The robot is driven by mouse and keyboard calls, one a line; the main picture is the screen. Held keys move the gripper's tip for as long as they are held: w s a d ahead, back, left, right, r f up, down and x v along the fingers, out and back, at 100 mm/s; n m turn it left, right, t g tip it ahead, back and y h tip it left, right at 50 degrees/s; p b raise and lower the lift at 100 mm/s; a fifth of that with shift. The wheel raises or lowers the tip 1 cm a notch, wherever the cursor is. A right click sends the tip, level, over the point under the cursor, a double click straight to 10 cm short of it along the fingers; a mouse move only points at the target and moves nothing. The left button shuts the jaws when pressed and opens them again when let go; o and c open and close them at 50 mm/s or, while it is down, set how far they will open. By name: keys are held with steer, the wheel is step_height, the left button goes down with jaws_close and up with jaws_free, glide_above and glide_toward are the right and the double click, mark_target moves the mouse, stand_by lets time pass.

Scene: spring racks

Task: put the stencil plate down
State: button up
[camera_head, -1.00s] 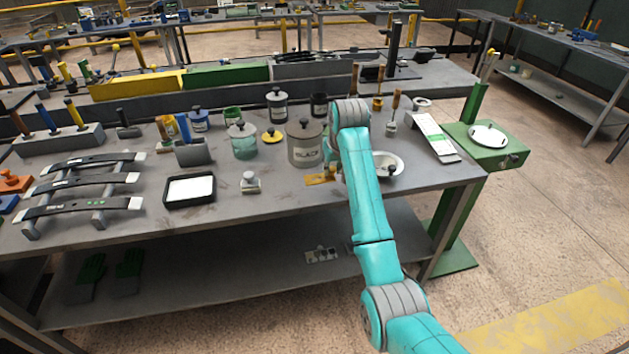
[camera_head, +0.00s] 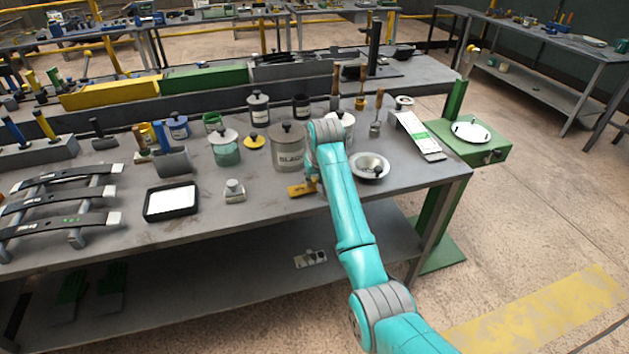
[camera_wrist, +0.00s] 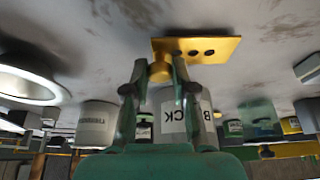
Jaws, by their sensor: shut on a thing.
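The stencil plate (camera_head: 300,189) is a small brass-yellow plate with dark holes. It is at the bench's front part, just in front of the grey can labelled black (camera_head: 288,152). In the wrist view the plate (camera_wrist: 215,49) lies flat along the bench top, with a round brass knob at one end. My gripper (camera_wrist: 158,70) is shut on that knob. The plate is at or very close to the bench surface; I cannot tell whether it touches. In the head view my arm hides the fingers.
A metal bowl (camera_head: 369,167) stands right of my arm. A small weight-like block (camera_head: 234,191) and a black-rimmed tray (camera_head: 171,202) lie to the left. Jars, including a green-tinted one (camera_head: 226,151), stand behind. The bench front between plate and block is bare.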

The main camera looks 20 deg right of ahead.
steer(key=shift+f, duration=0.4)
steer(key=shift+f, duration=0.1)
steer(key=o, duration=1)
steer(key=shift+c, duration=0.2)
steer(key=v, duration=1.2)
steer(key=shift+s, duration=0.1)
